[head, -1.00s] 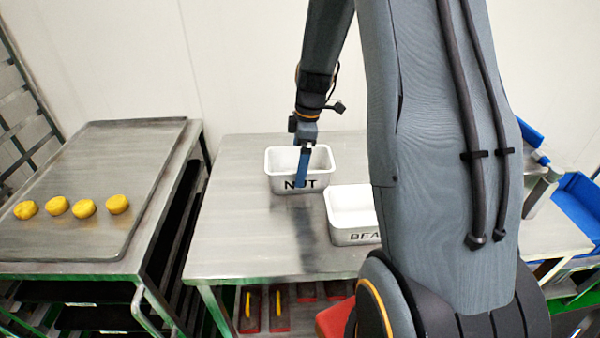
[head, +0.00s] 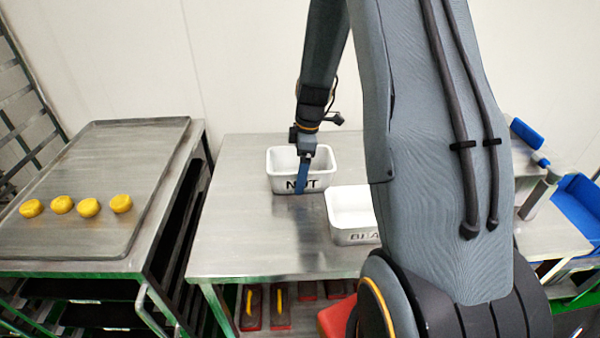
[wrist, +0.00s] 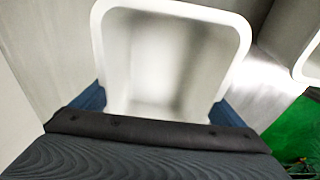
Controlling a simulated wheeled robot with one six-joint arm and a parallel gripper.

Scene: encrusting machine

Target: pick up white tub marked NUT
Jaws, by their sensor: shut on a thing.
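The white tub marked NUT (head: 276,172) is at the back of the steel table in the head view, upright with its label facing me. My gripper (head: 303,176) points down at it. One blue finger crosses the front wall and partly covers the label. In the wrist view the tub (wrist: 243,40) fills the middle and looks empty inside. Blue fingers of my gripper (wrist: 159,108) show on either side of it, and the gripper is shut on the tub. I cannot tell any gap between tub and table.
A second white tub marked BEA (head: 345,237), its label partly hidden by my arm, stands close by at the front right. The steel table (head: 235,230) is clear on the left. A tray (head: 90,180) with several yellow pieces lies on the left rack. Blue bins (head: 578,205) are far right.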

